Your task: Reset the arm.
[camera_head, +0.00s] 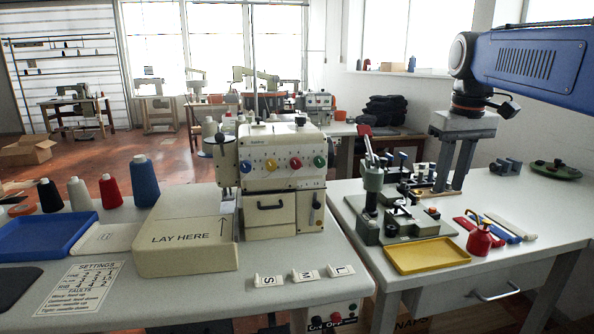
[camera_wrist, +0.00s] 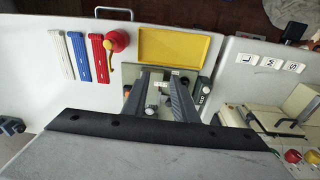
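My gripper (camera_head: 447,188) hangs from the blue arm over the right table, fingers pointing down. Its two grey fingers stand apart with a gap between them, and nothing is seen held. In the wrist view the fingers (camera_wrist: 160,76) reach over the dark green bench device, part of which shows between them. In the head view the green bench device (camera_head: 372,185) stands just left of the fingers. Whether the fingertips touch anything below cannot be told.
A yellow tray (camera_head: 427,256), a red oil can (camera_head: 480,238) and red, blue and white strips lie in front. The cream buttonhole machine (camera_head: 283,165), thread cones and a blue tray (camera_head: 45,236) are on the left table. Bare tabletop lies right of the strips.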

